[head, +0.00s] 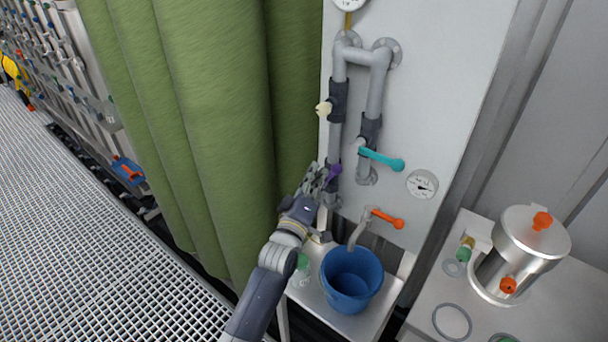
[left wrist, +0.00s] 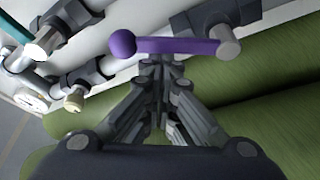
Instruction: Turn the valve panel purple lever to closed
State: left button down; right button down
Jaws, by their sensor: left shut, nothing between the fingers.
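The purple lever (head: 334,172) is on the lower left pipe of the valve panel (head: 440,95). In the left wrist view the purple lever (left wrist: 175,46) runs sideways across the picture, with its round knob at the left end and its pivot at the right. My left gripper (head: 316,178) is beside the lever in the head view. In the left wrist view its fingertips (left wrist: 160,62) are together and empty, just below the lever near the knob; I cannot tell whether they touch it. My right gripper is not in view.
A teal lever (head: 382,158), a cream knob (head: 323,108) and an orange tap lever (head: 388,218) are close by on the panel. A blue bucket (head: 350,280) stands below the tap. A green curtain (head: 190,110) hangs left of the panel. A metal vessel (head: 520,250) stands at right.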

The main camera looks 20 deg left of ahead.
pick_arm(q)
jog(key=s+d+f+m+h+b, duration=0.1)
jog(key=d+f+m+h+b, duration=0.3)
jog(key=m, duration=1.1)
jog(key=shift+s+d+f+m+h+b, duration=0.15)
jog(key=shift+s+d+m+h+b, duration=0.3)
jog(key=shift+h+b, duration=0.65)
jog(key=shift+d+h, duration=0.1)
jog(key=shift+h, duration=0.2)
jog(key=shift+w, duration=0.1)
